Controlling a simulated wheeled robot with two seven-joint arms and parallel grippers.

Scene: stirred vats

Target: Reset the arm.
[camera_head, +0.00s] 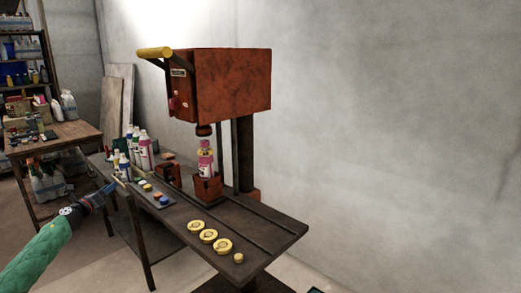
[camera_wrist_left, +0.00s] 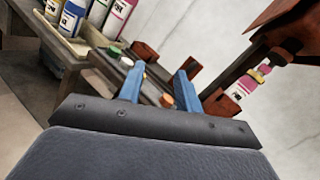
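My left gripper (camera_head: 108,192) is at the left of the workbench, off its left edge, with the green-sleeved arm coming in from the lower left. In the left wrist view its two blue fingers (camera_wrist_left: 160,86) are spread apart with nothing held between them. A rust-red press (camera_head: 220,85) with a yellow-handled lever (camera_head: 154,53) stands over the bench, away from the gripper. A white and pink bottle (camera_head: 205,165) with yellow around its upper part stands upright in a red holder (camera_head: 208,187) under the press. My right gripper is not in view.
The dark bench (camera_head: 268,222) carries several yellow rings (camera_head: 208,236) at its front. Several bottles (camera_head: 146,155) stand at its far left end, near small coloured caps (camera_head: 164,200). A wooden table (camera_head: 60,138) and shelves stand behind at left. The bench's right end is clear.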

